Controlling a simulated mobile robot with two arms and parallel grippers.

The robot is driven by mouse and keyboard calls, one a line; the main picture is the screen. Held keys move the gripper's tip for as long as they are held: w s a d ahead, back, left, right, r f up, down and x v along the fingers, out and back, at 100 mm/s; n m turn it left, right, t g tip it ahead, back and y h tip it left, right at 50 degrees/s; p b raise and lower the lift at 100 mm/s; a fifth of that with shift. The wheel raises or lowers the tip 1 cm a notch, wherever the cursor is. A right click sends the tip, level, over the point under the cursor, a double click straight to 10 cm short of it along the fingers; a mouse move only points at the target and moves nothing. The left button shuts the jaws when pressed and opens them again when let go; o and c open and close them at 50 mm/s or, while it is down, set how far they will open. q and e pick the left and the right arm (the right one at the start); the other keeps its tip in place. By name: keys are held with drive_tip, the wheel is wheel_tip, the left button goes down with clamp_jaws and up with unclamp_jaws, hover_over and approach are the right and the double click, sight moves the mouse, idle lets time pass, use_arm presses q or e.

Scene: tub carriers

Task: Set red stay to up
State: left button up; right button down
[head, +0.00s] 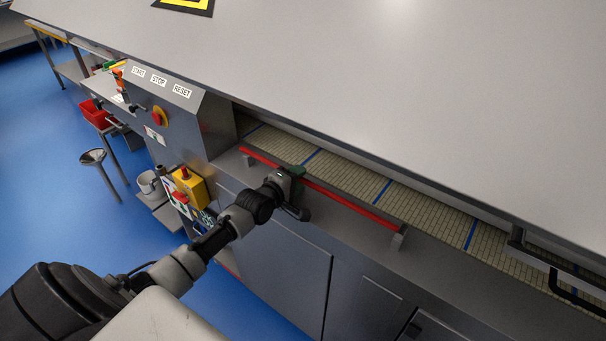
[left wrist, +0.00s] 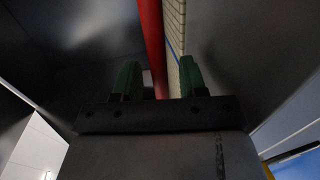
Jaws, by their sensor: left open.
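The red stay (head: 350,204) is a long thin red bar along the front edge of the conveyor, with a small grey bracket at each end. It lies low, along the near side of the belt. My left gripper (head: 297,172) is at the bar, left of its middle, and covers a short piece of it. In the left wrist view the red stay (left wrist: 152,45) runs between the two green fingertips of my open left gripper (left wrist: 160,80), closer to the left one. I cannot tell whether either finger touches it. My right gripper is not in view.
A slatted belt (head: 440,215) with blue stripes runs behind the bar, under a large grey hood (head: 400,90). A panel with START, STOP and RESET labels (head: 158,80) stands left. A yellow box with a red button (head: 187,185) is beside my left arm.

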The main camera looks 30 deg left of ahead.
use_arm(q)
drive_tip(key=shift+x, duration=1.3)
clamp_jaws()
